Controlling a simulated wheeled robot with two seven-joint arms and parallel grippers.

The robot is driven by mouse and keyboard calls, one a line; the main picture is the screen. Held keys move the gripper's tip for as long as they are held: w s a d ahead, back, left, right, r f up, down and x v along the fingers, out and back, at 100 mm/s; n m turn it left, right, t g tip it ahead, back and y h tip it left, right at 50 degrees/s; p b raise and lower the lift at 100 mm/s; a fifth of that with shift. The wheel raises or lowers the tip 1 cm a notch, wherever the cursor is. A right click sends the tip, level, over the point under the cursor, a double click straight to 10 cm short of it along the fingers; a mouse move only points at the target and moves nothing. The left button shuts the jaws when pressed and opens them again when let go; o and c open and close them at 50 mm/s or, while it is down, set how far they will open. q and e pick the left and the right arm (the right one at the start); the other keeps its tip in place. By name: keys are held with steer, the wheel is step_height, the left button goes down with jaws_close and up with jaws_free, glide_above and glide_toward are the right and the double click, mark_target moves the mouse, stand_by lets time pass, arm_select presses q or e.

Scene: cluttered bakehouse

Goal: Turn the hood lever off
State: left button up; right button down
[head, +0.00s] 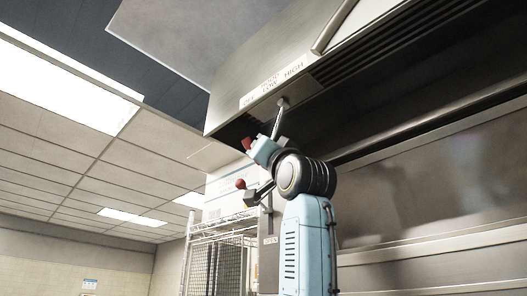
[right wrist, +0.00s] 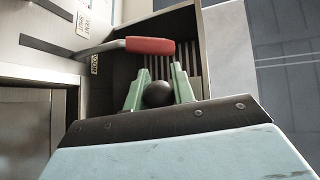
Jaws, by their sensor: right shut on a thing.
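The hood lever (head: 279,122) is a thin metal rod that hangs from a pivot on the underside of the hood (head: 262,75). A label strip above it reads OFF, LOW and HIGH from left to right. My right gripper (head: 256,146) is at the lever's lower end. In the right wrist view, its two green fingers are shut on a black ball knob (right wrist: 157,94), which appears to be the lever's end. The rod behind the knob is hidden there. I cannot tell the exact setting. My left gripper is not in view.
A lever with a red grip (right wrist: 150,46) crosses just beyond my fingers, by a DOOR label. A wire rack (head: 215,250) stands behind. A steel wall fills the right.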

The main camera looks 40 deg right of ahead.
steer(key=shift+s+r, duration=0.15)
steer(key=c, duration=1.2)
jaws_free()
steer(key=shift+s+f+b, duration=0.25)
steer(key=shift+f+b, duration=0.05)
steer(key=shift+f, duration=0.15)
steer(key=b+v, duration=0.5)
steer(key=v, duration=0.7)
steer(key=shift+s+f+b, duration=0.1)
steer(key=shift+s+b, duration=0.15)
steer(key=shift+b, duration=0.15)
